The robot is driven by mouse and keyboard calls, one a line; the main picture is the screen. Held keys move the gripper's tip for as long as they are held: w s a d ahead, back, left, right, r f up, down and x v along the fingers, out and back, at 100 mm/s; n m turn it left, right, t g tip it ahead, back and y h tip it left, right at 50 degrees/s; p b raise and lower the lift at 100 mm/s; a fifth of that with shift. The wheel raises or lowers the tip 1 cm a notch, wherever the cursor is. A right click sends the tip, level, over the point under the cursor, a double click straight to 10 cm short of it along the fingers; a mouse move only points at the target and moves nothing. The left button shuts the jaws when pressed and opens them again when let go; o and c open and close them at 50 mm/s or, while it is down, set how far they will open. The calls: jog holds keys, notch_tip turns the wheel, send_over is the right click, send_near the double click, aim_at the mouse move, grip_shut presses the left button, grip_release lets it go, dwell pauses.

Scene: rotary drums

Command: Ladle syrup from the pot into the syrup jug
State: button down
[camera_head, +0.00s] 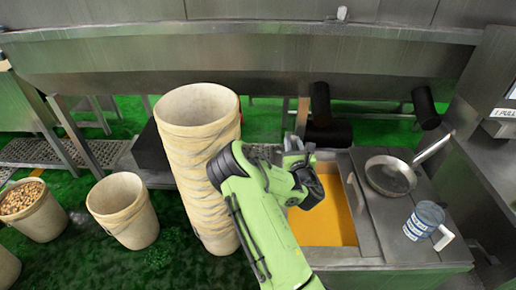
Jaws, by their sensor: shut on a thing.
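The pot is a square metal vat (369,230) holding orange-yellow syrup (330,222). My green arm reaches over its left side. My gripper (312,186), dark and partly covered by my own wrist, is low over the back left of the syrup. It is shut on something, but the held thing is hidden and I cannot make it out. The syrup jug (424,220), clear blue with a white handle, stands upright on the metal top right of the vat. A round metal pan or ladle (390,174) with a long handle lies behind the jug, apart from my gripper.
A tall stack of cream buckets (200,150) stands close left of my arm. An empty bucket (124,210) and a bucket of brown pieces (34,210) are farther left on the green floor. Black rollers (424,107) and a long steel trough (260,60) are behind the vat.

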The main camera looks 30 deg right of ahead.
jog(key=s+d+m+h, duration=0.2)
jog(key=s+d, duration=0.1)
jog(key=d, duration=0.5)
notch_tip(320, 180, down, 24)
jog(key=b, duration=1.7)
jog(key=shift+d+g, duration=0.2)
jog(key=shift+g, duration=0.2)
jog(key=shift+s, duration=0.1)
notch_tip(320, 180, up, 23)
jog(key=p, duration=1.7)
